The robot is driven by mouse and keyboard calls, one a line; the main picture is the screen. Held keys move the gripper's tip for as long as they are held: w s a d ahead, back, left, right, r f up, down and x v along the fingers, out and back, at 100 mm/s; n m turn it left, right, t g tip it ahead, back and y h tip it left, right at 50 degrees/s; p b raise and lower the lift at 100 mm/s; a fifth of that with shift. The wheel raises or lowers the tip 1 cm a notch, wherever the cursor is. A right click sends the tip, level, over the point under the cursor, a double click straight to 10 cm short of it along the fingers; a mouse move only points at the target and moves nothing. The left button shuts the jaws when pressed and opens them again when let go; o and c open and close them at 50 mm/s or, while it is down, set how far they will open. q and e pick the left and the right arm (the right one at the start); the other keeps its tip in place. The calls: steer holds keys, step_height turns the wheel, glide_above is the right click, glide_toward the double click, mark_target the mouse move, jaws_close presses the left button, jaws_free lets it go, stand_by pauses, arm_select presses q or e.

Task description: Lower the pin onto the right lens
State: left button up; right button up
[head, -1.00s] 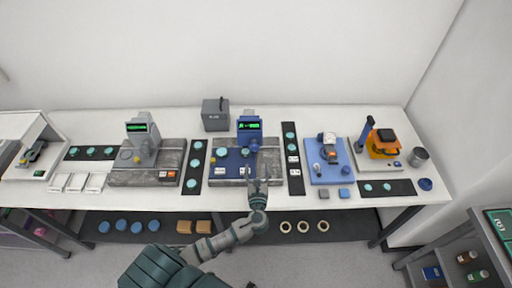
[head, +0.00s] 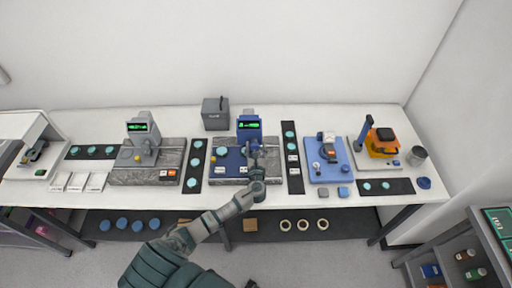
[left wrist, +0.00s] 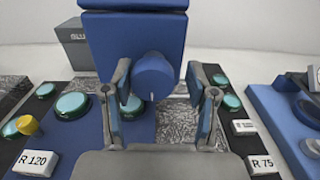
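A blue gauge head with a green display (head: 249,128) stands at the back of a granite plate (head: 271,173). In the left wrist view a round blue knob (left wrist: 155,76) sticks out from its body (left wrist: 135,40). My left gripper (head: 255,151) is in front of the gauge. In the wrist view its open fingers (left wrist: 163,100) stand either side of the knob, with gaps. The left lens is a teal disc (head: 221,151) on a blue mat. The right lens (left wrist: 132,106) is partly behind the left finger. I cannot make out the pin's tip. My right gripper is not in view.
A yellow peg (left wrist: 27,125) and a label block R 120 (left wrist: 37,163) sit at the left. A black strip of discs (head: 291,150) and a blue fixture board (head: 326,174) lie to the right. A grey gauge station (head: 142,130) stands left. A grey box (head: 215,113) stands behind.

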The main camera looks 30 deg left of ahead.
arm_select(q)
steer(key=c, duration=0.4)
steer(key=shift+s+a+r, duration=0.1)
steer(key=shift+a, duration=0.1)
steer(key=shift+c, duration=1.3)
steer(key=shift+a, duration=0.3)
steer(key=shift+d+n+b, duration=0.2)
steer(key=shift+n+b, duration=0.1)
steer(key=shift+n, duration=0.3)
steer(key=shift+n+b, duration=0.3)
steer(key=shift+n, duration=0.4)
steer(key=shift+a+n+b, duration=0.15)
steer(key=shift+n+b, duration=0.25)
steer(key=shift+n, duration=0.5)
steer(key=n+b, duration=0.2)
steer(key=n, duration=0.3)
steer(key=shift+b, duration=0.4)
steer(key=n+b, duration=0.3)
steer(key=n, duration=0.3)
steer(key=shift+f, duration=0.2)
steer(key=n+b, duration=0.1)
steer(key=n, duration=0.2)
steer(key=shift+r+n+b, duration=0.1)
steer(key=shift+n+b, duration=0.55)
steer(key=shift+n, duration=0.55)
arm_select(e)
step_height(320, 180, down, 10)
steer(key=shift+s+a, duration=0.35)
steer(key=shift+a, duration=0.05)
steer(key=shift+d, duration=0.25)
